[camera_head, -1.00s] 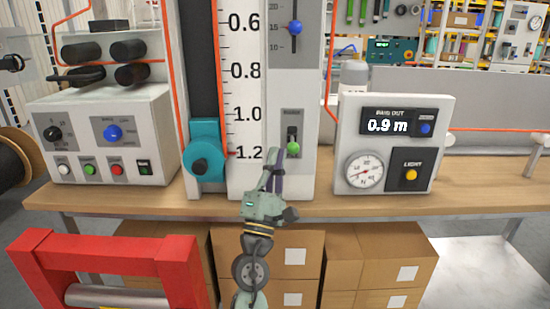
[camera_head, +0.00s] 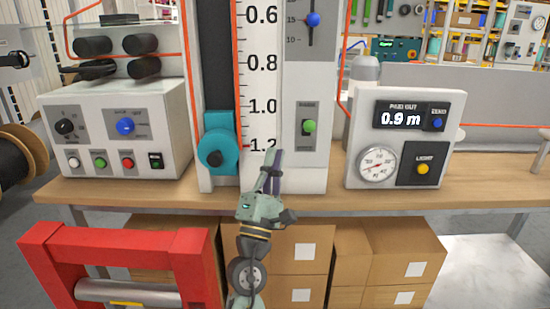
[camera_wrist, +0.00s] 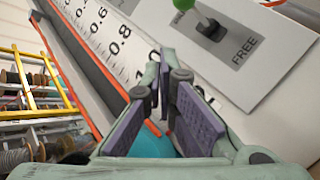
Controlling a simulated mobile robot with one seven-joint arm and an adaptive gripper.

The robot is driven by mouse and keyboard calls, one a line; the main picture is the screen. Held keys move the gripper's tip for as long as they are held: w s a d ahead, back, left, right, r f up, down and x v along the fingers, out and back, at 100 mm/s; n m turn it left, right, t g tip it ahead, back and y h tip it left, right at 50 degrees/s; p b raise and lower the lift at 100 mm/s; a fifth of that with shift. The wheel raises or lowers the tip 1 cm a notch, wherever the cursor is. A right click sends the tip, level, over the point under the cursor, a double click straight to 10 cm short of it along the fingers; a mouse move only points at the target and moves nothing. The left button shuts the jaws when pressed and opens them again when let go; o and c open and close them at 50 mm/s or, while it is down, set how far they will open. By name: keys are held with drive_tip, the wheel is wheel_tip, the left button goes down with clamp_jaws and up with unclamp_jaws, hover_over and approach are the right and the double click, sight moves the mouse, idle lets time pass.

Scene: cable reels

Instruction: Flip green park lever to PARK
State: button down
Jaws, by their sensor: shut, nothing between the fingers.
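The green park lever (camera_head: 310,126) stands on a grey plate (camera_head: 300,146) on the white column, right of the measuring scale. Its green knob (camera_wrist: 183,4) is cut by the top edge of the wrist view. The stem leans away from the "FREE" label (camera_wrist: 244,51), toward the plate's other end. In the wrist view my fingers (camera_wrist: 164,78) point at the column.
A blue slider (camera_head: 313,20) is higher on the column. A teal block (camera_head: 216,143) is left of the scale. A "PAID OUT" display box (camera_head: 440,110) is to the right, a control box (camera_head: 112,130) to the left. A red frame (camera_head: 120,240) stands in front.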

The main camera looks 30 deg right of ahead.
drive_tip(key=s+a, duration=0.5)
drive_tip(key=s, duration=0.1)
drive_tip(key=shift+s, duration=0.25)
drive_tip(key=shift+a, duration=0.1)
